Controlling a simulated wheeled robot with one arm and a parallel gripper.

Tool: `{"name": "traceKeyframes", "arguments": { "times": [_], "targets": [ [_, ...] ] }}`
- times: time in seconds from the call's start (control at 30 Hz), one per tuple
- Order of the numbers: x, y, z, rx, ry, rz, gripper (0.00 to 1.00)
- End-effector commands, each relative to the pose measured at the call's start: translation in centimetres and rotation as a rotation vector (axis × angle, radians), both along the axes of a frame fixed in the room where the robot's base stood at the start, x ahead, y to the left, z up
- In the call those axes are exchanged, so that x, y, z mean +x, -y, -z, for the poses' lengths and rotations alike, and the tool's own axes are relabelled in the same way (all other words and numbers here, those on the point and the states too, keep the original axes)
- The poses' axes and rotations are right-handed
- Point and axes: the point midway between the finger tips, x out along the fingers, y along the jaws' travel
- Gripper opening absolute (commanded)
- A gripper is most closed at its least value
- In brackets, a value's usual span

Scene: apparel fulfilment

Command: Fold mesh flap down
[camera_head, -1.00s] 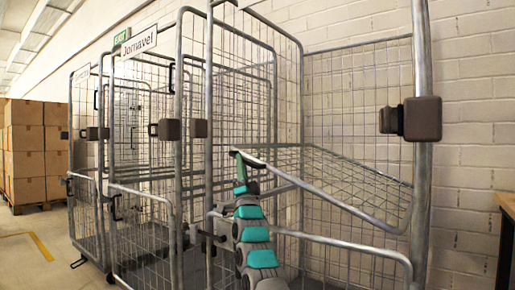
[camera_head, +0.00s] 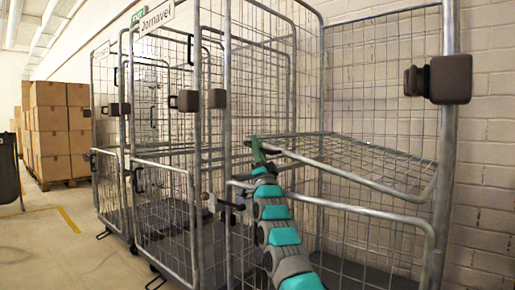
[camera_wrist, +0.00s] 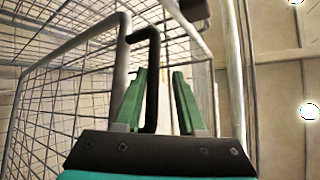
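The mesh flap (camera_head: 365,166) is a wire panel inside the nearest roll cage, in the head view. It slopes from the back of the cage, with its front rail lower at the right. My gripper (camera_head: 258,146) is at the left end of that rail, seemingly close to it; exact contact is unclear. In the wrist view my gripper (camera_wrist: 159,74) has its two green fingers apart. A black hooked handle (camera_wrist: 154,55) on a grey tube shows behind or between the fingers, nearer the left one. I cannot tell if it touches them.
More roll cages (camera_head: 160,150) stand to the left. Stacked cartons (camera_head: 60,130) are at the far left, with open floor before them.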

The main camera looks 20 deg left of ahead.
Motion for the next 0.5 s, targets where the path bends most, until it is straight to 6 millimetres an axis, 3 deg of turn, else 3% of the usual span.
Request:
{"name": "traceKeyframes", "arguments": {
  "times": [0.13,0.5],
  "targets": [
    [-0.24,0.0,-0.31,0.002,0.006,-0.001,0.47],
    [-0.35,-0.08,-0.28,0.003,0.006,-0.002,0.47]
  ]
}}
